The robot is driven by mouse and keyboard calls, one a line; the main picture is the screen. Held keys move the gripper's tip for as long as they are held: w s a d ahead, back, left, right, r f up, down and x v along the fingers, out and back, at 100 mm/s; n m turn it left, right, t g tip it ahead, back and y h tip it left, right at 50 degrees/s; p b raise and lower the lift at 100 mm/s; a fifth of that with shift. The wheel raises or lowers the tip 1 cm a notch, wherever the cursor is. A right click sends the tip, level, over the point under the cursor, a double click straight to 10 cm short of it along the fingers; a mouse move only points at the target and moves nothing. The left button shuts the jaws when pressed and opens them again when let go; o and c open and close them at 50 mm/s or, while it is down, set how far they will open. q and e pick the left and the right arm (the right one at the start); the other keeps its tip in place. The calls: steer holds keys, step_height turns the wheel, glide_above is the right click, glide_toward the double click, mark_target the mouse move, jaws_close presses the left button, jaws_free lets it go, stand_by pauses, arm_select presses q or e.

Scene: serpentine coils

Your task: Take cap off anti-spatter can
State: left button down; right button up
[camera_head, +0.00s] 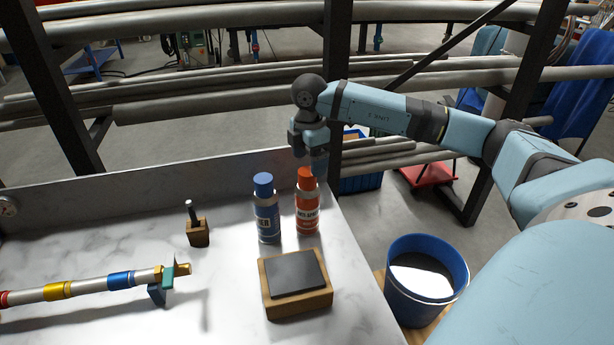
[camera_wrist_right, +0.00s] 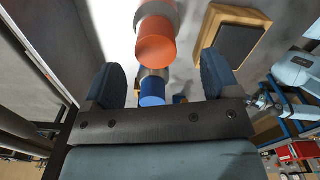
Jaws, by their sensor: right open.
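The anti-spatter can (camera_head: 307,213) is orange-red with a white-lettered label, only partly legible. It stands upright on the marble-look table, right of a blue can (camera_head: 267,217). Its orange cap (camera_head: 306,180) is on; the cap also shows in the right wrist view (camera_wrist_right: 156,46). My right gripper (camera_head: 309,162) is above this can, pointing down and partly overlapping the cap's far side. In the wrist view its two fingers are apart, with the orange cap beyond their gap. I cannot tell whether they touch the cap. The blue cap (camera_wrist_right: 152,92) shows behind it. My left gripper is not seen.
A wooden block with a dark top (camera_head: 295,283) lies in front of the cans. A small wooden holder (camera_head: 198,232) and a banded metal tube (camera_head: 85,286) are to the left. A blue bucket (camera_head: 394,290) stands beyond the table's right edge. Pipe racks stand behind.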

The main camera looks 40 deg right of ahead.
mark_target(308, 171)
steer(key=f, duration=0.4)
steer(key=shift+w+f+p, duration=0.15)
steer(key=shift+w+p, duration=0.1)
steer(key=shift+p, duration=0.1)
steer(key=c, duration=1)
